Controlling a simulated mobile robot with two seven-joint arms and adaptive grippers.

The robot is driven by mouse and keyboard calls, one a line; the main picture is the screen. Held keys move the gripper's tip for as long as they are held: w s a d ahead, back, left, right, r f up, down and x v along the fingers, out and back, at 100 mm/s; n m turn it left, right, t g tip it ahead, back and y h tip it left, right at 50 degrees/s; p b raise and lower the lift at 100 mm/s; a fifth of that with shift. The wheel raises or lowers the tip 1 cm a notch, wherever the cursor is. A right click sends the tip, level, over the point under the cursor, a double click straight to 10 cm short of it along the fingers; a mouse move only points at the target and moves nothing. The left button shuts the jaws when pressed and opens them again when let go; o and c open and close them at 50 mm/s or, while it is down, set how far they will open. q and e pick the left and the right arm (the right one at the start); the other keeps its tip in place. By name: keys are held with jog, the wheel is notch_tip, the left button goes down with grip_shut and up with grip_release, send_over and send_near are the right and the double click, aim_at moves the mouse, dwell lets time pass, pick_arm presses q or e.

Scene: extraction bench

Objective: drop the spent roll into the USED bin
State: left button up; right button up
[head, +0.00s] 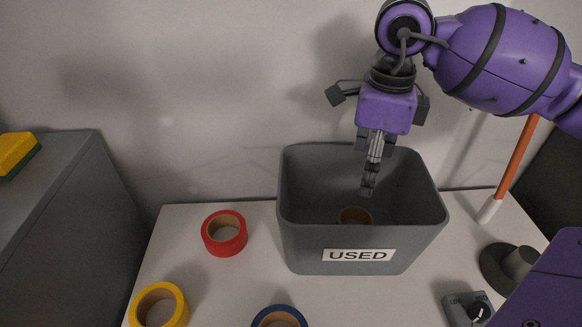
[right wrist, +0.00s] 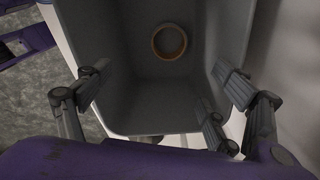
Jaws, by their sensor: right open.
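The grey USED bin (head: 365,236) stands on the white table, its label facing me. The spent roll (head: 355,216), a bare brown ring, lies inside on the bin's floor; it also shows in the right wrist view (right wrist: 169,41), flat and apart from the fingers. My right gripper (head: 368,188) points down over the bin's opening. In the right wrist view its fingers (right wrist: 165,95) are spread wide with nothing between them. My left gripper is not in view.
A red tape roll (head: 224,233) lies left of the bin, a yellow one (head: 159,306) and a blue one (head: 279,317) nearer the front. A dial box (head: 468,309), a dark round stand (head: 509,266) and an orange-and-white stick (head: 512,168) are at the right. A sponge (head: 15,153) sits on a grey cabinet.

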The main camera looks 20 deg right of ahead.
notch_tip(320, 180, up, 10)
dwell(0.3)
dwell(0.4)
